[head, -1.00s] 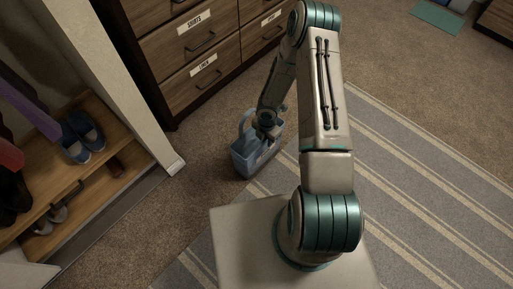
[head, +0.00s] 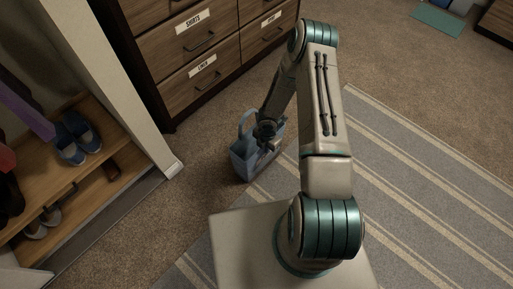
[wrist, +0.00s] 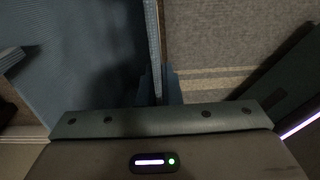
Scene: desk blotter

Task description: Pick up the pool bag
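The pool bag (head: 243,163) is a blue-grey open-topped bag with a raised loop handle. It stands upright on the carpet at the rug's left edge in the head view. My gripper (head: 268,140) points down at the bag's top, at its right part. The fingertips are hidden in the head view.
A wooden drawer cabinet (head: 205,60) stands behind the bag. A shoe shelf (head: 95,190) with a white side post (head: 120,90) is at the left. The striped rug (head: 400,170) lies to the right, with open carpet around.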

